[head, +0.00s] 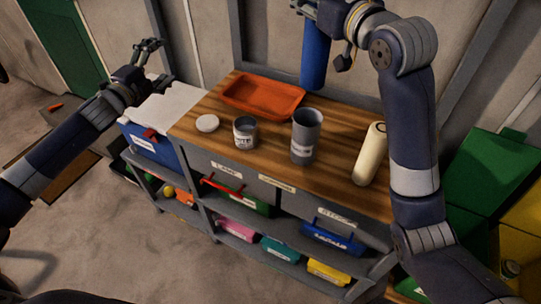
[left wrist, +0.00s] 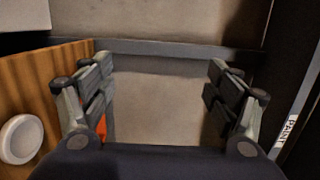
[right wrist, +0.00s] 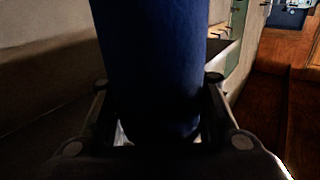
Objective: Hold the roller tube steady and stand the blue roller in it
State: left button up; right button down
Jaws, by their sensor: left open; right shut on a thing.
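The blue roller (head: 315,58) hangs upright above the back of the wooden bench, in my right gripper (head: 322,22). In the right wrist view the blue roller (right wrist: 152,60) fills the space between the fingers. The grey roller tube (head: 305,138) stands upright on the bench, open at the top, below the blue roller and toward the front. Nothing holds the tube. My left gripper (head: 157,60) is open and empty beyond the bench's left end, well away from the tube. The left wrist view shows its spread fingers with wall between them.
An orange tray (head: 262,99), a white lid (head: 207,123) and a grey tin (head: 245,133) are left of the tube. A blue box (head: 152,147) sits left of the bench. Shelves below hold coloured boxes.

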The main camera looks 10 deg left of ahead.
pick_arm(q)
jog(key=s+d+f+g+h, duration=0.1)
jog(key=s+d+f+h, duration=0.15)
jog(key=d, duration=0.85)
jog(key=n+g+h, duration=0.2)
jog(key=n+h, duration=0.3)
jog(key=n, duration=0.8)
send_near(297, 137)
jog(key=w, duration=0.1)
jog(key=x, duration=1.2)
jog(key=shift+d+f, duration=0.15)
jog(key=shift+d, duration=0.15)
jog(key=c, duration=1.1)
